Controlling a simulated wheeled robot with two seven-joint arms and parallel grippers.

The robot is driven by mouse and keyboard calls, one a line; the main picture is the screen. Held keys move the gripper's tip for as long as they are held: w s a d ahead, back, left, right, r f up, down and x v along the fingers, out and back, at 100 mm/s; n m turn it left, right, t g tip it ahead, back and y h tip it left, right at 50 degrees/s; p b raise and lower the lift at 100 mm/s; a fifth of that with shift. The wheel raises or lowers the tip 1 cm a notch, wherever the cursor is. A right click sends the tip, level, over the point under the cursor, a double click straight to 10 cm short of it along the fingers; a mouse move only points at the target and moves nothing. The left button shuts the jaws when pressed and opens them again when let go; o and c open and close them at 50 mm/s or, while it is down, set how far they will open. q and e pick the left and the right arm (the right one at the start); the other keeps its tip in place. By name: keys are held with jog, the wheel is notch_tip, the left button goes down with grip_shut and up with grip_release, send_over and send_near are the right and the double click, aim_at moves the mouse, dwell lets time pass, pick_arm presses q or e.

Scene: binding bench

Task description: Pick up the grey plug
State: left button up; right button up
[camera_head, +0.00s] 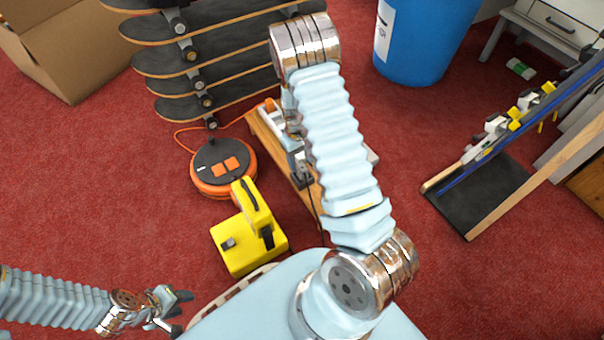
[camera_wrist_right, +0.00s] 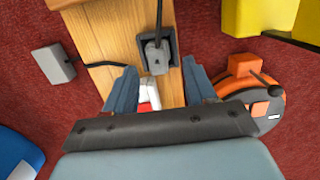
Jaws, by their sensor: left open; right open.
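The grey plug (camera_wrist_right: 157,57) sits in a dark socket block (camera_wrist_right: 171,40) on the wooden bench in the right wrist view, with a dark cable running off upward. In the head view the dark block (camera_head: 303,181) shows just below my right gripper (camera_head: 296,157), partly hidden by it. My right gripper is open over the bench; in its wrist view the two blue-grey fingers (camera_wrist_right: 160,88) stand either side, a little short of the plug and not touching it. My left gripper (camera_head: 177,311) is open and empty over the carpet at the lower left.
A red and white item (camera_wrist_right: 149,95) shows between the right fingers. An orange cable reel (camera_head: 222,167) and a yellow case (camera_head: 247,243) stand left of the bench (camera_head: 262,140). A grey box (camera_wrist_right: 54,63) is beside it. Skateboards (camera_head: 215,62) rack behind; a blue bin (camera_head: 425,40) stands behind right.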

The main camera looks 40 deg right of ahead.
aim_at(302, 167)
jog(key=f, duration=0.2)
jog(key=f+b, duration=0.1)
jog(key=f, duration=0.2)
jog(key=shift+s+d+f, duration=0.15)
jog(key=shift+s+d, duration=0.05)
jog(key=c, duration=0.9)
